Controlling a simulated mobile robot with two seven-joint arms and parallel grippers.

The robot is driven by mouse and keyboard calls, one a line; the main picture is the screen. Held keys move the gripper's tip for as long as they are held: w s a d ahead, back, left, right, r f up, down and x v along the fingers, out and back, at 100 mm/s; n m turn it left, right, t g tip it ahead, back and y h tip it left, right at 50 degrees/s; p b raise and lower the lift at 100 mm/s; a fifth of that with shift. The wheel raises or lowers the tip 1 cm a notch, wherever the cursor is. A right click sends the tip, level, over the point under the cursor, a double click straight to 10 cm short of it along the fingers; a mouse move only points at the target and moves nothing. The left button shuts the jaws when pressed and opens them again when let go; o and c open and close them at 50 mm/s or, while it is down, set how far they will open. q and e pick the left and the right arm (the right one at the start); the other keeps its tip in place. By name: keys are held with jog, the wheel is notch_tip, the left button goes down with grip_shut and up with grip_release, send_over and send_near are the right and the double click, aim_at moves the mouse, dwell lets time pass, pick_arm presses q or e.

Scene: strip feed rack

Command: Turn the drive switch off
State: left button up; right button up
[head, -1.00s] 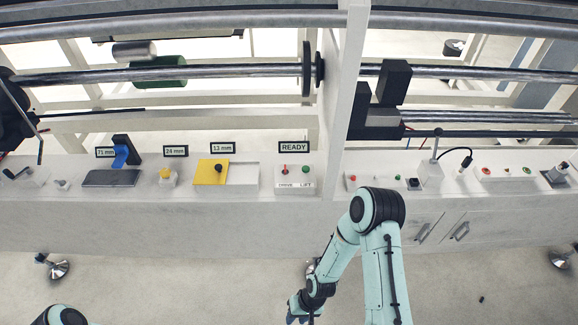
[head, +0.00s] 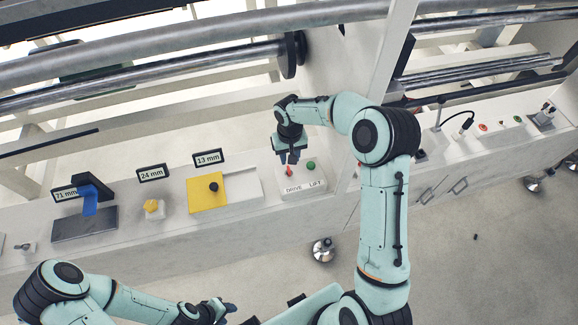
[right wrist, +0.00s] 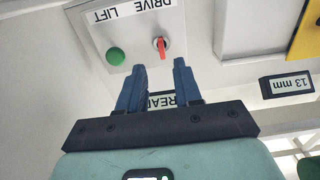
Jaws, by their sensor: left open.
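The drive switch is a small red lever (head: 289,170) on a white box (head: 313,189) labelled DRIVE and LIFT. It shows in the right wrist view (right wrist: 161,47) with its red handle upright in the picture. A round green LIFT button (head: 310,165) sits beside it. My right gripper (head: 290,158) points down right at the red lever. In the right wrist view its two blue fingers (right wrist: 160,68) are apart with nothing between them, their tips just short of the lever. My left gripper (head: 226,309) is open and empty, low in the head view, away from the panel.
A READY sign (right wrist: 172,99) is partly hidden behind my right fingers. An upright post (head: 386,65) stands right of the switch box.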

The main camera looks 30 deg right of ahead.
aim_at(289, 169)
jog(key=f, duration=0.7)
jog(key=shift+w+f, duration=0.1)
jog(key=shift+w, duration=0.1)
jog(key=shift+a, duration=0.1)
grip_shut()
